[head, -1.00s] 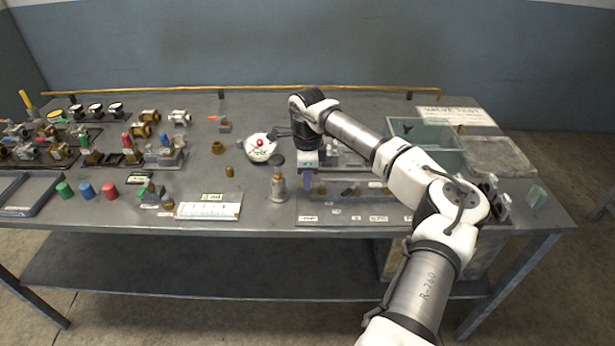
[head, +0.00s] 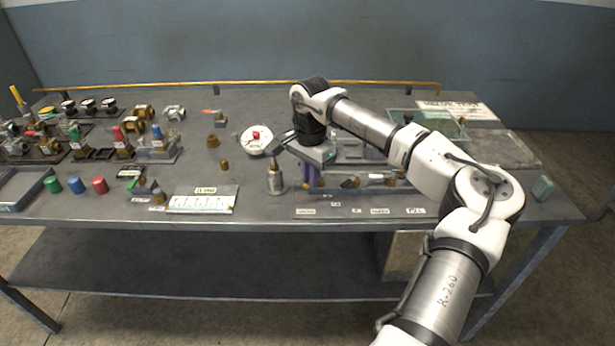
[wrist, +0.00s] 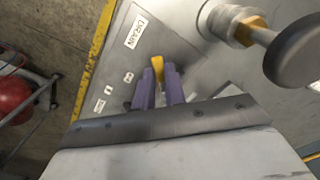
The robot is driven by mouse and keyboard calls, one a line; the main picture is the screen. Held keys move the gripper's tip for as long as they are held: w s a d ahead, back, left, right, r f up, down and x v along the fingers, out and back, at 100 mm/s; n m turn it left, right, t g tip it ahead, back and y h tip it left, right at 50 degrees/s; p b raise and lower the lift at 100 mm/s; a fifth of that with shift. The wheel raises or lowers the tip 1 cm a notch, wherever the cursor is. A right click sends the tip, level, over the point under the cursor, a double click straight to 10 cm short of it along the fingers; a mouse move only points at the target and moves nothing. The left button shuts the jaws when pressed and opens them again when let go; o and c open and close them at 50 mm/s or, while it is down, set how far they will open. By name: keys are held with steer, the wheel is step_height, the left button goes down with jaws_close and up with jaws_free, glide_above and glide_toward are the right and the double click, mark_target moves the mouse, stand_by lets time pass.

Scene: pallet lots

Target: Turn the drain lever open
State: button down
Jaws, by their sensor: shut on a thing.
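The drain lever (wrist: 157,66) is a small yellow handle beside a white DRAIN label (wrist: 137,27) in the wrist view. My gripper (wrist: 161,84) has two purple fingers, shut on the lever with its yellow end showing between and beyond the fingertips. In the head view my gripper (head: 312,178) points down at the front of the valve test board (head: 345,212). The lever is hidden there by the fingers and the gripper body. The lever's exact angle is hard to tell.
A metal fitting with a round grey knob (wrist: 296,50) stands close to the right of the fingers in the wrist view. A metal bottle-shaped part (head: 275,180) stands left of my gripper, and a white gauge (head: 257,141) lies behind it. A clear tank (head: 440,122) is at the back right.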

steer(key=n, duration=0.2)
steer(key=d+n+b, duration=0.1)
steer(key=n, duration=0.1)
steer(key=shift+s+d, duration=0.15)
steer(key=shift+s, duration=0.25)
steer(key=shift+s+d+n, duration=0.1)
steer(key=shift+d+n, duration=0.25)
steer(key=shift+n, duration=0.75)
steer(key=shift+d+n, duration=0.3)
steer(key=shift+n, duration=0.8)
steer(key=shift+b, duration=0.3)
steer(key=c, duration=1.5)
jaws_free()
steer(key=shift+o, duration=0.2)
steer(key=shift+r, duration=0.1)
step_height(320, 180, up, 14)
steer(key=b, duration=0.2)
